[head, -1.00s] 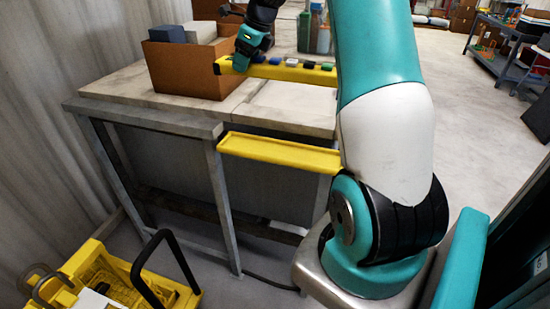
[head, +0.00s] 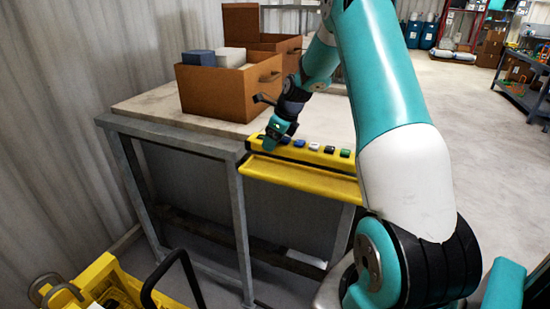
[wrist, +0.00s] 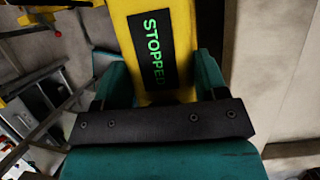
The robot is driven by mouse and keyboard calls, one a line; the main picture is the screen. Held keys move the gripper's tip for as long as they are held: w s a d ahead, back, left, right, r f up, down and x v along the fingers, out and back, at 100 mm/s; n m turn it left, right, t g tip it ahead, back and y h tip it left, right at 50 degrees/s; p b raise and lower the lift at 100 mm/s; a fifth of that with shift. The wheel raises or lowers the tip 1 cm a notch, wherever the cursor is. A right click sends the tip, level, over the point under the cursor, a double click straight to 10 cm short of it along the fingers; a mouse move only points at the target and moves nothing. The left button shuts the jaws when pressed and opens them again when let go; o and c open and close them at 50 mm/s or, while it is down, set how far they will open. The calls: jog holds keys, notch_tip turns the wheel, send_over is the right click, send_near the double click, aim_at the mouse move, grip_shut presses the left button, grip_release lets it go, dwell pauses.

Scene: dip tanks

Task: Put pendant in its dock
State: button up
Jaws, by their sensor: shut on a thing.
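The pendant (head: 304,152) is a long yellow bar with several coloured buttons along its top. My gripper (head: 271,143) is shut on its left end. In the wrist view the pendant (wrist: 182,60) runs between my two fingers, and its dark screen reads "STOPPED" in green. The dock (head: 300,178) is a yellow ledge along the table's front edge. The pendant lies roughly level, just above and behind the ledge's front part. I cannot tell whether it touches the dock. My gripper hides its left end in the head view.
An open brown box (head: 225,97) with a blue and a grey block stands on the table (head: 150,110), left of my gripper. A second brown box (head: 255,28) stands behind it. A yellow cart (head: 105,285) is at the lower left on the floor.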

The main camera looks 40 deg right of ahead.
notch_tip(320, 180, down, 4)
jog(key=shift+r+p, duration=0.1)
jog(key=shift+p, duration=0.25)
jog(key=shift+f+p, duration=0.4)
jog(key=shift+f, duration=1.45)
jog(key=shift+c, duration=0.9)
jog(key=o, duration=1.2)
